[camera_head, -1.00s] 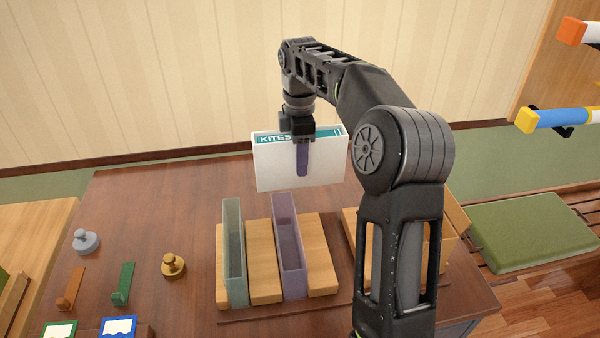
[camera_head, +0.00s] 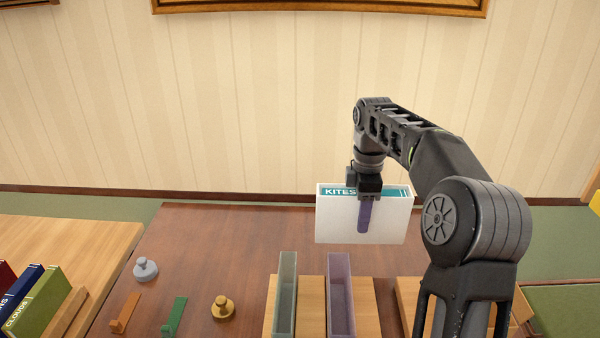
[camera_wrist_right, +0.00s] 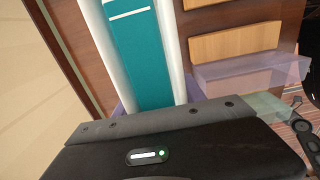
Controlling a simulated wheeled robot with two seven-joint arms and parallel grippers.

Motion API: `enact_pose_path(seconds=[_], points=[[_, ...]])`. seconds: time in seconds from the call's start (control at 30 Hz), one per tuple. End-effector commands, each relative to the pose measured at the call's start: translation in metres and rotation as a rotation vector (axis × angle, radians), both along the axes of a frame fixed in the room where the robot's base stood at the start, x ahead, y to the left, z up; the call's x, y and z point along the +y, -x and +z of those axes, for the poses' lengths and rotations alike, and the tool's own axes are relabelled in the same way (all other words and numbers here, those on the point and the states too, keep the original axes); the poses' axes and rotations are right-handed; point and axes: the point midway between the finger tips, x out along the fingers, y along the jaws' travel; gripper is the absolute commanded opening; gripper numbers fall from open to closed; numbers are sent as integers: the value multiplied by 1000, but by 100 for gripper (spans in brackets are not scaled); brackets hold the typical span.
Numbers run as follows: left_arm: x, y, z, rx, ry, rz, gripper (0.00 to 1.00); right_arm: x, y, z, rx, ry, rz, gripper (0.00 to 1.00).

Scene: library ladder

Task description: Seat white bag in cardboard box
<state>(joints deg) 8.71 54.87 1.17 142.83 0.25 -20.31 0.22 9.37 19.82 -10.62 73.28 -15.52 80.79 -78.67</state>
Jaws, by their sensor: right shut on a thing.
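No white bag shows, and I cannot make out a cardboard box for certain; a tan edge (camera_head: 522,306) shows partly behind my right arm. My right gripper (camera_head: 364,212) points down and is shut on a white book (camera_head: 335,226) with a teal spine reading KITES. It holds the book upright, spine up, apparently above the far part of the brown table. In the right wrist view the teal spine (camera_wrist_right: 141,60) lies between white covers, with purple finger edges beside it. My left gripper is not in view.
A greenish clear slot (camera_head: 285,295) and a purple clear slot (camera_head: 341,295) stand among wooden blocks (camera_head: 310,300). A grey knob (camera_head: 145,269), a brass knob (camera_head: 222,307), an orange piece (camera_head: 125,313) and a green piece (camera_head: 174,316) are left. The brown table (camera_head: 230,235) is bare behind them.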

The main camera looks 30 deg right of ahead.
Motion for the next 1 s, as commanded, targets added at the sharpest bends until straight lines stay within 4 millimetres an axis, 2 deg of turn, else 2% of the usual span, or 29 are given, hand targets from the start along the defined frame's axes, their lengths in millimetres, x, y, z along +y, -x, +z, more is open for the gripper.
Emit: enact_pose_path(seconds=[0.77, 0.87, 1.0], points=[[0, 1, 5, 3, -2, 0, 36, 0, 0, 4, -2, 0, 0, 0], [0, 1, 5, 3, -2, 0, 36, 0, 0, 0, -1, 0, 0, 0], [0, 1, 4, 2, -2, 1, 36, 0, 1, -20, 2, -1, 0, 0]])
